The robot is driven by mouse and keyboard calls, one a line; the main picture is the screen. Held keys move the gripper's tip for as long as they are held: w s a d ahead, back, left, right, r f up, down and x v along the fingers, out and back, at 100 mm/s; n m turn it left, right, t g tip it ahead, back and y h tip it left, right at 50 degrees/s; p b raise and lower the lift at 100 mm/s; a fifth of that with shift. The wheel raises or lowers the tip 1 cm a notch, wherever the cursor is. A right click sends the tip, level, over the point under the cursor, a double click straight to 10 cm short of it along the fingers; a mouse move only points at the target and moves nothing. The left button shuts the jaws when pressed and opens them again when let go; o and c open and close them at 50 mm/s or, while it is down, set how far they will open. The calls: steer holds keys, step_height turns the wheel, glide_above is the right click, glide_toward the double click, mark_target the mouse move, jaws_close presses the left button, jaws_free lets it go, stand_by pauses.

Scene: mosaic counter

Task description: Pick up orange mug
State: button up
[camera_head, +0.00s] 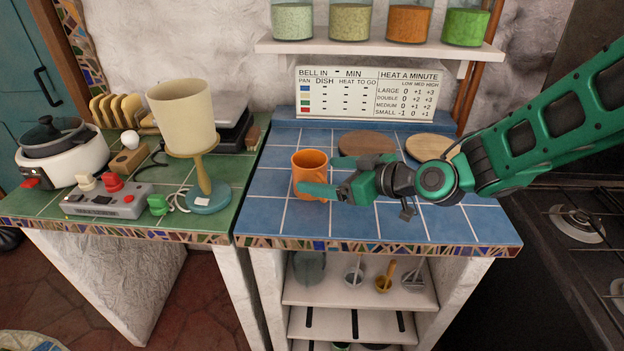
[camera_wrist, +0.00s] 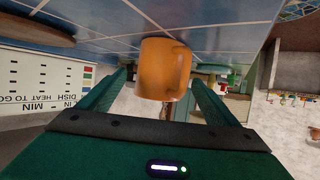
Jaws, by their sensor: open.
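The orange mug (camera_head: 309,172) stands upright on the blue tiled counter (camera_head: 270,185), left of the middle. My gripper (camera_head: 330,176) reaches in from the right, low over the counter, with its fingers pointing left at the mug. In the head view the near finger passes in front of the mug's lower part. In the wrist view the mug (camera_wrist: 164,68) sits between the two open green fingers (camera_wrist: 163,88), with its handle towards the right finger. Whether either finger touches the mug cannot be told.
Two round wooden boards (camera_head: 367,143) lie behind the gripper. A lamp (camera_head: 184,110) and a grey switch box (camera_head: 106,200) stand on the green tiled counter at left. A shelf of jars (camera_head: 380,48) hangs above. A stove (camera_head: 580,222) is at right.

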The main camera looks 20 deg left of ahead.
steer(key=shift+x, duration=2.25)
steer(key=c, duration=1.3)
steer(key=shift+c, duration=0.2)
steer(key=shift+r, duration=0.1)
